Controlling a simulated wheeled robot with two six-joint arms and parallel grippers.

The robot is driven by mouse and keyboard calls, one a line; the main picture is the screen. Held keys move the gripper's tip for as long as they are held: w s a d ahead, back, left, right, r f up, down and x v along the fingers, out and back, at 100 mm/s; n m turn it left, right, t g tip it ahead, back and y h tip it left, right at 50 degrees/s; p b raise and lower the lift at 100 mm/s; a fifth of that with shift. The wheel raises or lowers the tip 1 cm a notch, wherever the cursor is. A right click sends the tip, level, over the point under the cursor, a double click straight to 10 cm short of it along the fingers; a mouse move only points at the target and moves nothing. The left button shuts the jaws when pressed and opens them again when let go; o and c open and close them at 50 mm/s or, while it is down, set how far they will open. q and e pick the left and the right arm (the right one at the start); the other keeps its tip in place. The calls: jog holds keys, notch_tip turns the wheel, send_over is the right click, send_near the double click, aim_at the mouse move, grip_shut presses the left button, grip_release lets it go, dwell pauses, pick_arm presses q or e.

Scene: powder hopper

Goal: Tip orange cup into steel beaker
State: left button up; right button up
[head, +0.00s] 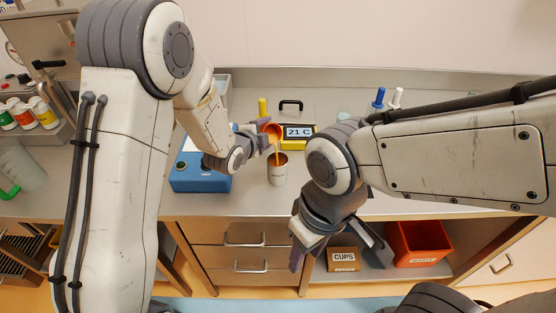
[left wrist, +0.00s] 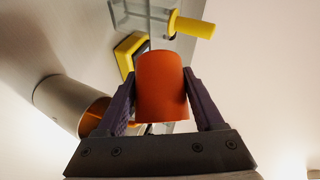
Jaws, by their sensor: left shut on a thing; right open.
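The orange cup (head: 273,131) is tilted above the steel beaker (head: 278,174) in the head view. An orange stream runs from the cup's lip down into the beaker's mouth. My left gripper (head: 262,136) is shut on the cup. In the left wrist view, the orange cup (left wrist: 160,88) sits between the two fingers of my left gripper (left wrist: 158,95). The steel beaker (left wrist: 68,98) lies to the left there, with orange showing inside its mouth. My right gripper (head: 340,252) is open and empty, in front of the counter's edge, away from both vessels.
A yellow device (head: 297,144) reading 21 C stands just behind the beaker. A blue box (head: 198,180) is to its left on the counter. A cardboard box marked CUPS (head: 343,260) and a red bin (head: 418,243) sit below the counter.

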pick_arm(q)
jog(key=shift+s+r+m+t+b, duration=0.1)
jog(key=shift+r+m+t+b, duration=0.25)
jog(key=shift+m+t+b, duration=0.45)
dwell(0.6)
jog(key=shift+s+d+r+t+b, duration=0.3)
jog(key=shift+s+t+b, duration=0.15)
jog(key=shift+b, duration=1.65)
